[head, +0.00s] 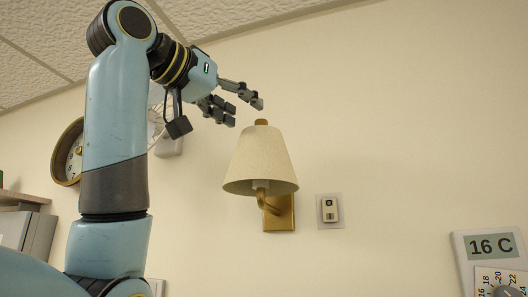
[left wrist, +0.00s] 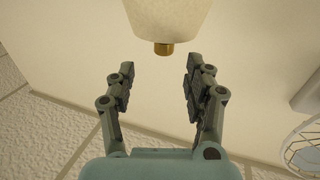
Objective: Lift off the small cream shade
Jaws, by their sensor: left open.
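The small cream shade (head: 261,160) sits upright on a brass wall lamp (head: 279,213), with a brass knob (head: 262,122) at its top. Under its rim, the bulb holder and curved arm show. My left gripper (head: 244,112) is open and empty, just above and to the left of the knob in the head view. In the left wrist view, the cream shade (left wrist: 168,18) and its knob (left wrist: 164,48) appear at the top, beyond my open fingers (left wrist: 161,72) and roughly in line with the gap. The fingers look apart from the shade. My right gripper is not seen.
A switch plate (head: 330,210) is on the wall right of the lamp. A panel reading 16 C (head: 490,247) is at the lower right. A round clock (head: 68,153) hangs at left. A wire fan guard (left wrist: 303,146) shows at the right of the wrist view.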

